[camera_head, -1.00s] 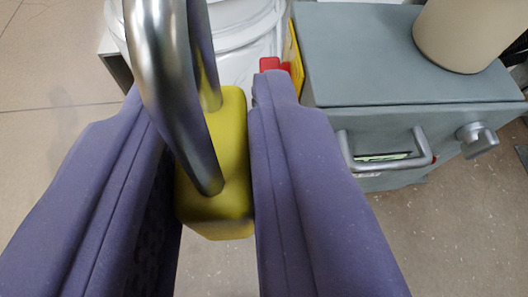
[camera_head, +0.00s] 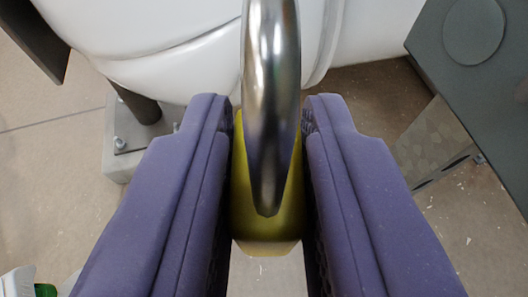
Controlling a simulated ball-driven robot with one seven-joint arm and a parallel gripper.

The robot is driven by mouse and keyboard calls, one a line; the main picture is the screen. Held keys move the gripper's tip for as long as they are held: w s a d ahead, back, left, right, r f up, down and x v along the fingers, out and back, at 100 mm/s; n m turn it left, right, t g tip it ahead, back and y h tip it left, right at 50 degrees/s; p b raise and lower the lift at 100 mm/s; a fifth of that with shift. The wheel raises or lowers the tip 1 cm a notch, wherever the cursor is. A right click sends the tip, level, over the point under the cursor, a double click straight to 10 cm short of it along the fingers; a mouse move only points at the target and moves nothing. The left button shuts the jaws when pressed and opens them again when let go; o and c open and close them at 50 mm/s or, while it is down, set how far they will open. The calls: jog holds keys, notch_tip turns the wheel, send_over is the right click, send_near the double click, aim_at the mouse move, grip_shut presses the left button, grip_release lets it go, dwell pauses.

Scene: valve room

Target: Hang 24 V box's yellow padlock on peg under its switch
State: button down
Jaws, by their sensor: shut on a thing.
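The yellow padlock (camera_head: 242,210) is between the two purple fingers of my gripper (camera_head: 268,130), which is shut on its body. Its thick silver shackle (camera_head: 268,90) points up and toward the camera and covers part of the yellow body. The 24 V box, its switch and the peg cannot be made out in this view.
A large white rounded pipe or vessel (camera_head: 160,45) fills the top, beyond the padlock. A grey support foot (camera_head: 120,140) with bolts stands at left. A dark grey panel (camera_head: 465,90) is at upper right. A white and green thing (camera_head: 40,285) shows at lower left. Bare floor (camera_head: 60,180) lies between.

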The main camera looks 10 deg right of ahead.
aim_at(481, 156)
jog(key=shift+w+d+f+b, duration=0.15)
jog(key=shift+d+b, duration=0.3)
jog(key=shift+d, duration=1.8)
jog(key=shift+w+d+f+b, duration=0.15)
jog(key=shift+d+b, duration=0.25)
jog(key=shift+d, duration=1.85)
jog(key=shift+s+d+f, duration=0.1)
jog(key=shift+f, duration=0.45)
jog(key=shift+s+d+f, duration=0.1)
jog(key=shift+f, duration=0.4)
jog(key=shift+s+f, duration=0.1)
